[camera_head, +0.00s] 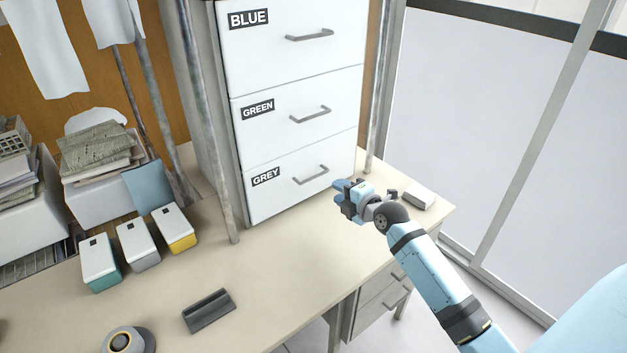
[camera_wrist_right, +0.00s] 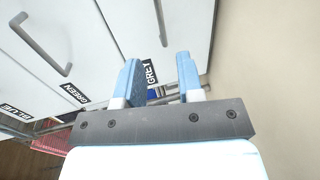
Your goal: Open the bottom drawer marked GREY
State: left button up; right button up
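The white cabinet's bottom drawer, marked GREY (camera_head: 300,178), is shut, with a grey bar handle (camera_head: 311,175) on its front. My right gripper (camera_head: 343,191) is to the right of that handle and in front of the cabinet, above the table. In the right wrist view, my right gripper (camera_wrist_right: 160,78) has its two blue fingers apart with nothing between them. The GREY label (camera_wrist_right: 150,72) shows beyond the fingers there. My left gripper is not in view.
The drawers marked GREEN (camera_head: 295,117) and BLUE (camera_head: 285,45) are shut above. On the table (camera_head: 275,265) stand small lidded boxes (camera_head: 139,245), a grey holder (camera_head: 209,311) and a round device (camera_head: 128,341). A small white box (camera_head: 416,195) lies right of my gripper. The table in front of the cabinet is clear.

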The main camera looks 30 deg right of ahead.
aim_at(313, 178)
jog(key=b+x, duration=0.1)
jog(key=x, duration=1.1)
jog(key=shift+a+f, duration=0.1)
jog(key=shift+f, duration=0.05)
grip_shut()
